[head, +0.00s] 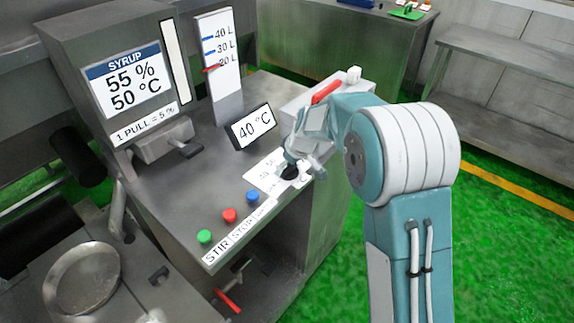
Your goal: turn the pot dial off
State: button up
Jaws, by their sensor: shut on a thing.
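The pot dial (290,172) is a small black knob on a white scale plate (264,171), on the sloped top of the grey machine. My gripper (296,165) is at the dial from above and is shut on it. The gripper covers much of the dial and part of the scale, so the dial's pointer direction cannot be read. A small tilted display (251,127) behind the dial reads 40 °C.
Green (205,236), red (229,215) and blue (252,197) buttons sit left of the dial. A syrup screen (127,80) and a litre gauge (218,65) stand behind. A red-handled lever (326,92) lies near my wrist. Green floor is open at right.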

jog(key=shift+f+n, duration=0.1)
jog(key=shift+n, duration=0.3)
jog(key=o, duration=0.8)
jog(key=shift+v, duration=6)
jog(key=shift+w, duration=0.2)
